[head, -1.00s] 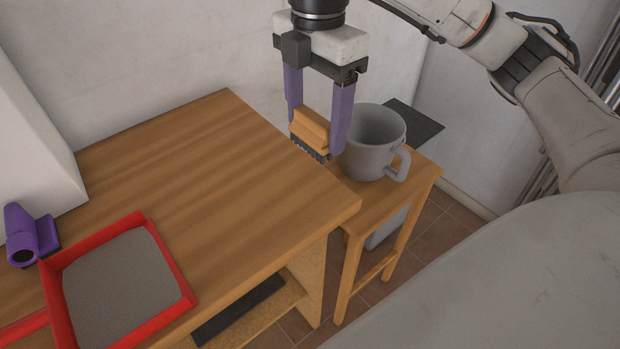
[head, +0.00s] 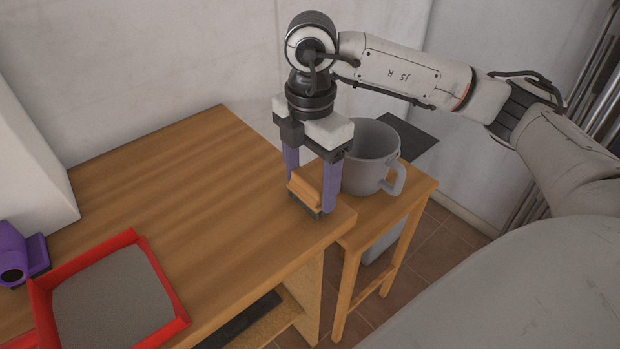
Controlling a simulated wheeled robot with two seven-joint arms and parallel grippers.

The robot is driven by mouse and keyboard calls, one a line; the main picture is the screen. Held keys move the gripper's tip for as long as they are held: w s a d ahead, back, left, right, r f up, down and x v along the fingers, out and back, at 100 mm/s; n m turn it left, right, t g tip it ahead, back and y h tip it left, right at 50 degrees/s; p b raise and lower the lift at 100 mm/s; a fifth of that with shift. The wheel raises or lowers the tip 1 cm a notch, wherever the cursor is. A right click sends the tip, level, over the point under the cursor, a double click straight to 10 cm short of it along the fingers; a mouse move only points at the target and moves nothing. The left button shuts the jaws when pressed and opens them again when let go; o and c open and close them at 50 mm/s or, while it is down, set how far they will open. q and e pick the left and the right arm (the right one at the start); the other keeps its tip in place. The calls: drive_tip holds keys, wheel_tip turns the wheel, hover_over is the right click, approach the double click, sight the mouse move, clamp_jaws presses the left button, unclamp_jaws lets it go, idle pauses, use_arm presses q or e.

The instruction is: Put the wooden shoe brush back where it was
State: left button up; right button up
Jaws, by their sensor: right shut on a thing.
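The wooden shoe brush (head: 304,190) has a light wooden back and dark bristles facing down. My right gripper (head: 311,191) has purple fingers and is shut on the brush, one finger at each side. The brush is at the right end of the wooden table (head: 170,190), close to its edge, with the bristles at or just above the top; I cannot tell if they touch. My left gripper is not in view.
A grey mug (head: 368,160) stands on a small wooden stool (head: 400,205) just right of the table. A red-rimmed tray (head: 165,280) with a grey floor and a purple object (head: 14,255) are at the left. The table's middle is clear.

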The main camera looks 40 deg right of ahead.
sight(311, 177)
drive_tip(key=shift+f, duration=0.2)
drive_tip(key=o, duration=1)
drive_tip(key=shift+c, duration=0.2)
drive_tip(key=shift+r, duration=0.1)
wheel_tip(311, 177, up, 12)
drive_tip(key=p, duration=0.1)
drive_tip(key=shift+r, duration=0.1)
